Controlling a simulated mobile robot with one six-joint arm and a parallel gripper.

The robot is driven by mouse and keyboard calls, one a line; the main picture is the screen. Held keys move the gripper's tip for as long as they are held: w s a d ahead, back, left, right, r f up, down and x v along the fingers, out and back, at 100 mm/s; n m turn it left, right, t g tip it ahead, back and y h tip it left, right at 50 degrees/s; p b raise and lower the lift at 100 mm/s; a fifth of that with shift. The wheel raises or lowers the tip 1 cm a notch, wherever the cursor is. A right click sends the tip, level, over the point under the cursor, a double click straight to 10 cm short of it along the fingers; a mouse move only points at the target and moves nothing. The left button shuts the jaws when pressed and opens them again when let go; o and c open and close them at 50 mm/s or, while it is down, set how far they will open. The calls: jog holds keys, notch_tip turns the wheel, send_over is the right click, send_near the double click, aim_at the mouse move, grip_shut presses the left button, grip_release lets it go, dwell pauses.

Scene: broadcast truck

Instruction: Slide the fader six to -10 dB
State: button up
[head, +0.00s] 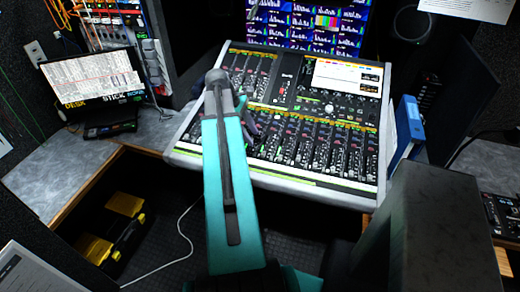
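The mixing console (330,187) stands on the desk ahead, with a bank of channel strips (315,145) along its front and a second bank (250,72) at its upper left. The strips are too small to read, so I cannot tell which is fader six or where its cap sits. My teal arm rises across the console's left part and hides some of its strips. A dark part just right of my arm, over the strips, seems to be my gripper (250,120). Its fingers are not clear, and I cannot tell whether it touches the console.
A monitor wall (308,22) stands behind the console. A blue binder (408,130) stands to its right, and a laptop-like screen (92,80) sits on the left desk. Yellow-and-black cases (123,222) lie on the floor at left. A dark box-like block (440,225) fills the lower right.

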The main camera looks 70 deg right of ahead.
aim_at(263, 153)
jog(key=shift+p+x, duration=1)
jog(key=shift+x, duration=3.65)
grip_shut()
